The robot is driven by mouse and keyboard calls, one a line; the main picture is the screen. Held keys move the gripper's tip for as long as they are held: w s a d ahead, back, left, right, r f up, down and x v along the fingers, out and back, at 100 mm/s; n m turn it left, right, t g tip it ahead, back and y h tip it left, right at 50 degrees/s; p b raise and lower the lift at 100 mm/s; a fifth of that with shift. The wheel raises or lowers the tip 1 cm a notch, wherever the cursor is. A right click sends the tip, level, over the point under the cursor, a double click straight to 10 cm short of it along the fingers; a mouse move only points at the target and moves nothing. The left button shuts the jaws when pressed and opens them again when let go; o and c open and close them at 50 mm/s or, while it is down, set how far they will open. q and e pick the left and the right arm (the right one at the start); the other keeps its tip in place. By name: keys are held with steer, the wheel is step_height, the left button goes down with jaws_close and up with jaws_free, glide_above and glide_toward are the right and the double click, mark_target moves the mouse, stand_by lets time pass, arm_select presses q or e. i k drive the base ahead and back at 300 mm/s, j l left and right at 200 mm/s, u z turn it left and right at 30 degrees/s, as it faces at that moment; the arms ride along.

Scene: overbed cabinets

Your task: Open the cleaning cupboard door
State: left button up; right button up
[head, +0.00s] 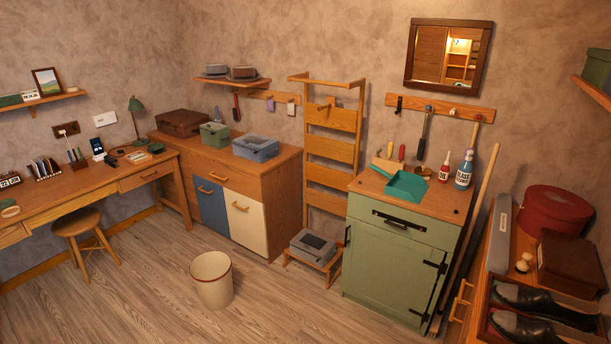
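The cleaning cupboard (400,235) is a green cabinet with a wooden top, right of centre in the head view. Its door (386,272) is the green panel below a drawer front, and it looks shut. Black strap hinges (435,267) are on the door's right side. A small black fitting (347,236) sits at the upper left edge of the door. The drawer above has a black bar handle (399,221). Neither of my grippers is in view.
A teal dustpan (407,186), a spray bottle (464,170) and a small red-and-white bottle (445,167) stand on the cupboard top. Long poles (480,205) lean at its right side, near a shoe drawer (540,310). A cream bin (211,280) stands on otherwise open floor.

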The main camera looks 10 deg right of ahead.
mark_target(395, 274)
steer(key=i+l, duration=0.1)
steer(key=i, duration=1.2)
steer(key=i+z, duration=0.15)
steer(key=i, duration=0.3)
steer(key=i+j+z, duration=0.2)
steer(key=i, duration=0.25)
steer(key=i+j+z, duration=0.15)
steer(key=i, duration=0.3)
steer(key=z, duration=0.4)
